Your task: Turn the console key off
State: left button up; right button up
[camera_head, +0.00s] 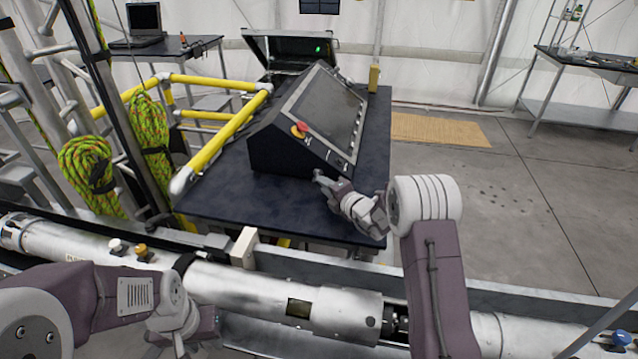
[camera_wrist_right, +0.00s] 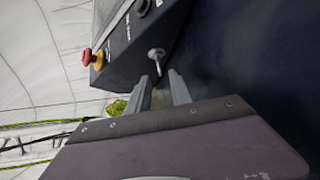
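The black console (camera_head: 290,140) with a slanted screen stands on a dark table. A small silver key (camera_wrist_right: 156,54) sticks out from the console's lower front edge in the right wrist view. In the head view I cannot make out the key clearly. My right gripper (camera_head: 320,177) is at the console's near right corner. In its wrist view the two fingers (camera_wrist_right: 160,76) are apart, with the key just ahead of and between their tips; I cannot tell if they touch it. My left gripper (camera_head: 190,338) hangs low at the left, partly hidden by its arm.
A red and yellow emergency button (camera_head: 299,130) sits on the console near the key. Yellow rails (camera_head: 215,140) border the table's left side. A large metal tube (camera_head: 250,295) runs across the front. The floor at right is open.

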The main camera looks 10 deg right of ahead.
aim_at(319, 192)
jog(key=x, duration=0.3)
jog(key=shift+w+a+f, duration=0.1)
jog(key=shift+w+f, duration=0.05)
jog(key=shift+w, duration=0.2)
jog(key=shift+w+a, duration=0.1)
grip_shut()
dwell(1.0)
